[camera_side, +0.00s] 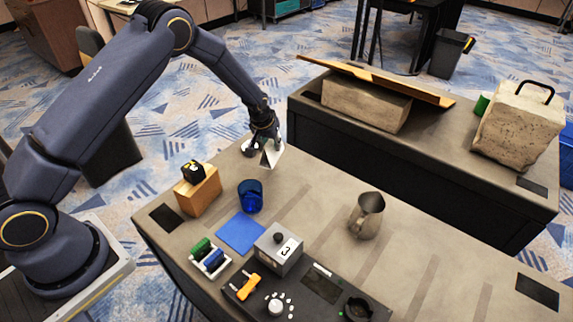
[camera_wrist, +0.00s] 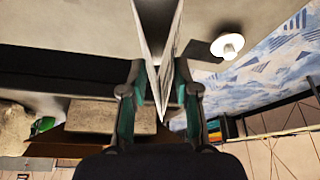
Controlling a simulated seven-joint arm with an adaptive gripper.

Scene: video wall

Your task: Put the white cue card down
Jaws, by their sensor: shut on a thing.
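My gripper (camera_side: 266,143) is at the far left edge of the near table (camera_side: 320,195). It is shut on the white cue card (camera_side: 272,154), a folded, tent-shaped card that hangs below the fingers, tilted. In the wrist view the card (camera_wrist: 158,62) stands between the two fingers of my gripper (camera_wrist: 160,100), with dark print on its right face. I cannot tell from these views whether its lower edge touches the table.
A blue cup (camera_side: 250,196), a wooden block (camera_side: 197,190), a blue mat (camera_side: 240,233), a grey box marked 3 (camera_side: 279,250) and a metal pitcher (camera_side: 367,215) stand on the table. A second table (camera_side: 440,145) holds a stone block (camera_side: 518,125). The table's middle right is mostly clear.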

